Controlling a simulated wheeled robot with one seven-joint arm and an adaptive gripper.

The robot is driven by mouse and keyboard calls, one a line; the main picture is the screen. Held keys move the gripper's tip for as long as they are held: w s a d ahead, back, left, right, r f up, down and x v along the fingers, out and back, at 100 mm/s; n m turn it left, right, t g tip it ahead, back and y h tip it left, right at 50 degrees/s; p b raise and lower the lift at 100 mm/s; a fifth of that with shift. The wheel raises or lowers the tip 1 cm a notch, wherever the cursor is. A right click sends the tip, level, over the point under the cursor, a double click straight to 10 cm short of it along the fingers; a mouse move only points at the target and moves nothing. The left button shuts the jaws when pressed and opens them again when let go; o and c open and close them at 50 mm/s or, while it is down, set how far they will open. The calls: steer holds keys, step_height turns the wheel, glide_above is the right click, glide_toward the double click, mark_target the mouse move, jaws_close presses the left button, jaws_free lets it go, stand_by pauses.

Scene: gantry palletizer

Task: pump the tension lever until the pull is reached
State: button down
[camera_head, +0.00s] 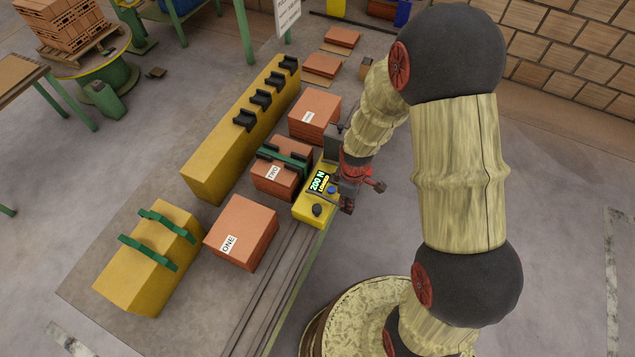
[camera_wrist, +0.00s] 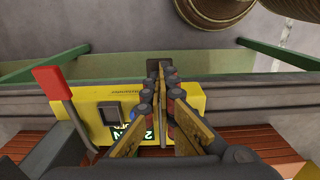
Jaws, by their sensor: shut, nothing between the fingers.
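The yellow tensioner (camera_head: 314,207) has a display reading 200 N, with a smaller second line I cannot read surely. It also shows in the wrist view (camera_wrist: 185,97), display partly hidden by my gripper. The tension lever (camera_wrist: 49,80), a red grip on a grey rod, stands at the left of the tensioner in the wrist view. In the head view I cannot tell it from the red parts by my wrist. My gripper (camera_wrist: 160,72) is shut and empty, over the tensioner and to the right of the lever, not touching it. It also shows in the head view (camera_head: 347,204).
Brick pack TWO (camera_head: 266,181) has a green strap over it beside the tensioner. Pack ONE (camera_head: 241,233) stands in front, and another pack (camera_head: 314,113) behind. A long yellow block (camera_head: 228,142) with black clips lies left. A yellow block with green straps (camera_head: 136,274) is nearer.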

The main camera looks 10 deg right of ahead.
steer(key=shift+r+p, duration=2.5)
steer(key=shift+r, duration=0.75)
steer(key=shift+f+b, duration=2.25)
steer(key=shift+f, duration=0.95)
steer(key=shift+r+p, duration=2.3)
steer(key=shift+r, duration=0.9)
steer(key=shift+f, duration=0.1)
